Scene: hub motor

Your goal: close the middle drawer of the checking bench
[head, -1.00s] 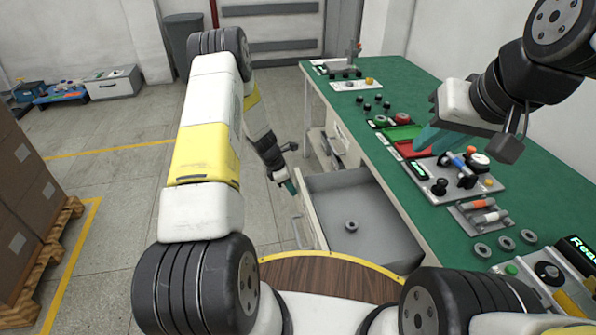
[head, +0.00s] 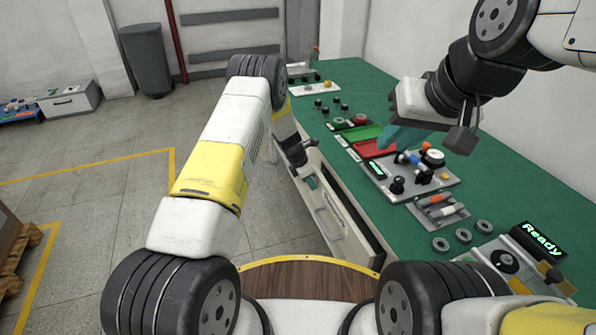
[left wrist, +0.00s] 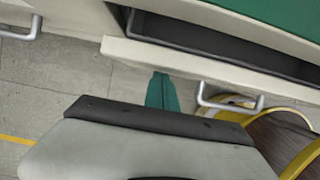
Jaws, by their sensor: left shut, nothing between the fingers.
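The middle drawer (head: 338,213) of the checking bench (head: 375,110) stands a little way out, with a narrow dark gap behind its pale front. The drawer front (left wrist: 205,63) and its bar handle (left wrist: 230,101) also show in the left wrist view. My left gripper (head: 310,182) is shut and empty, at the outer side of the drawer front. Its teal fingertips (left wrist: 161,90) point at the front, beside the handle; I cannot tell whether they touch it. My right gripper (head: 400,137) hangs above the bench top near the red tray; its jaw gap is not clear.
The green top holds a red tray (head: 372,148), a fixture plate (head: 410,178), several grey rings (head: 463,236) and a "Ready" display (head: 538,240). Another bar handle (left wrist: 22,30) shows at the left wrist view's upper left.

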